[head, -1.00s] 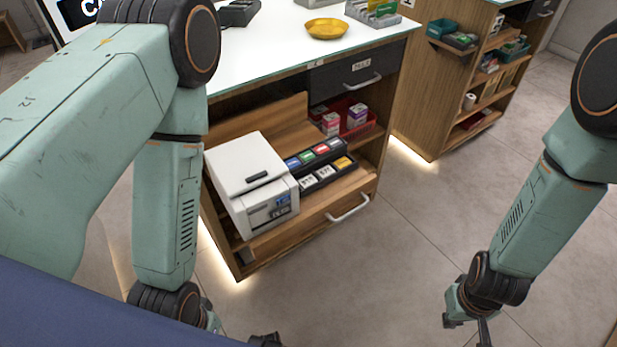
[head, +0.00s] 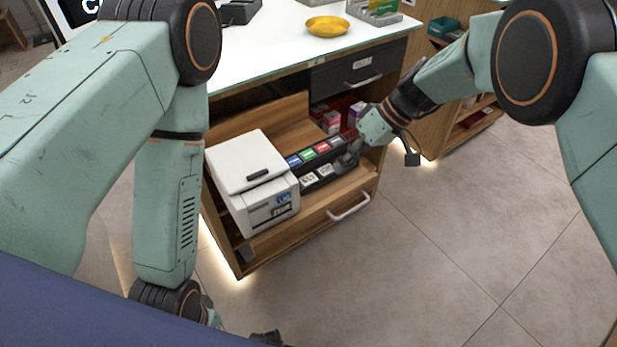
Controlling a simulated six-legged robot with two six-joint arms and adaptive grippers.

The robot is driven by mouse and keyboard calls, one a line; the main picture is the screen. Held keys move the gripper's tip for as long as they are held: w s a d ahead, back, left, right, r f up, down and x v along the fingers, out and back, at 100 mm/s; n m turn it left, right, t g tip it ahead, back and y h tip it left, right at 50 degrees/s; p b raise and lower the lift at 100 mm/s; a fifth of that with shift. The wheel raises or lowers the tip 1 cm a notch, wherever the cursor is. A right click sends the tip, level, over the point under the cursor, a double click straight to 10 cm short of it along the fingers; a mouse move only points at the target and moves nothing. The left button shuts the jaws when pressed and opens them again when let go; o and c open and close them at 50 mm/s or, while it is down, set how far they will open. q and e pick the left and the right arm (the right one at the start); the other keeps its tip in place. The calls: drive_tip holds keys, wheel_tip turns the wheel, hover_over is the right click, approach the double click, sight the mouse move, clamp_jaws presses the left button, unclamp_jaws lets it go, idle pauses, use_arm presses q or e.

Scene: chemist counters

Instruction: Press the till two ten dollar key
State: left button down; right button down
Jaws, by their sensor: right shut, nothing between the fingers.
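The white till (head: 252,178) stands on the open shelf of the wooden counter. Its dark key block (head: 316,187) sits on its right. The back row shows a blue key (head: 293,160), a green key (head: 308,154), a red key (head: 322,147) and a pale key. The front row shows two whitish keys (head: 309,180); their labels are too small to read. My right gripper (head: 346,161) is shut and empty over the right end of the block, hiding the yellow key there. I cannot tell whether it touches. My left gripper (head: 265,338) is only partly seen at the bottom edge.
Behind the keys, a red tray with small boxes (head: 332,121) stands on the same shelf, close to my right gripper. A drawer with a pale handle (head: 348,207) lies below. A yellow bowl (head: 328,27) is on the countertop. The floor in front is clear.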

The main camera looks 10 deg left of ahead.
sight(312, 178)
drive_tip(key=s+a+r+n+g+y, duration=0.1)
drive_tip(key=a+r+n+y, duration=0.1)
drive_tip(key=a+r, duration=0.4)
drive_tip(key=shift+a+r+n+g, duration=0.3)
drive_tip(key=shift+a+r+n, duration=0.1)
drive_tip(key=shift+r+n, duration=0.3)
drive_tip(key=shift+f, duration=0.15)
drive_tip(key=shift+f, duration=4.3)
drive_tip(key=shift+f, duration=0.45)
